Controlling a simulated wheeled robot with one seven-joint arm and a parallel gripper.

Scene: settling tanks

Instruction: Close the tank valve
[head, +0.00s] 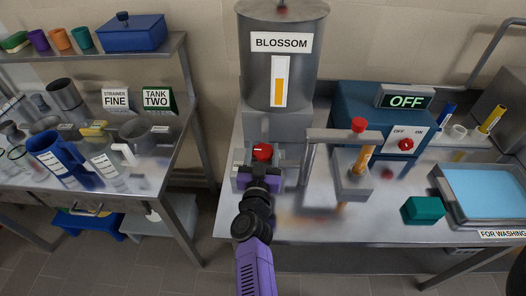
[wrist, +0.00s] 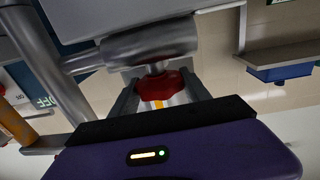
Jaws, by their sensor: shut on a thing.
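The tank (head: 262,75) is a grey metal cylinder labelled BLOSSOM, with an orange level strip on its front. Its valve has a red knob (head: 262,151) below the tank, just above the bench. My gripper (head: 260,172) is at this valve. In the wrist view the red knob (wrist: 158,84) sits between the two dark fingers of my gripper (wrist: 158,98), which are shut on it. A metal pipe (wrist: 150,42) lies just behind the knob. The fingers cover part of the knob's sides.
Right of the valve stand a metal pipe frame with another red knob (head: 358,125) and a blue box with an OFF display (head: 405,101). A green block (head: 423,210) and a tray of blue liquid (head: 485,190) lie further right. A cluttered side table (head: 180,130) stands left.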

